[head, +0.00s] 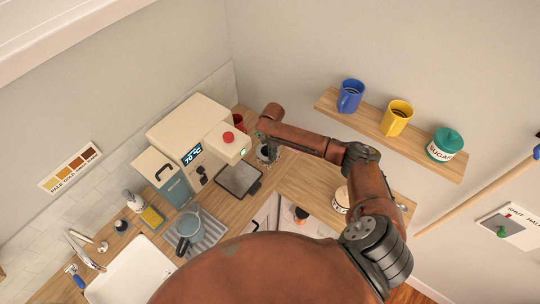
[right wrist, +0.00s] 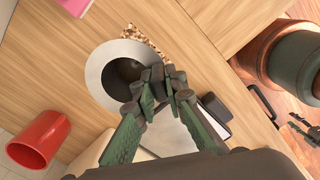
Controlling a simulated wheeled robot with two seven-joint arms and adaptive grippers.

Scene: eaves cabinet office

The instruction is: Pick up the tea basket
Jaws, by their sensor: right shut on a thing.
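My right gripper (head: 266,140) reaches down beside the cream machine at the back corner of the counter. In the right wrist view its green-and-dark fingers (right wrist: 165,85) are closed together at the edge of a round thing with a wide grey rim and dark hollow middle, which looks like the tea basket (right wrist: 97,70). The tips overlap its rim, and the exact grip point is hidden by them. In the head view only a small grey part of it shows below the gripper. My left gripper is not in view.
A red cup (right wrist: 38,142) is near the basket. The cream machine (head: 185,122) with a red knob and a dark tray (head: 240,178) stand close to my arm. Mugs and a sugar jar (head: 446,145) are on the wall shelf (head: 370,122).

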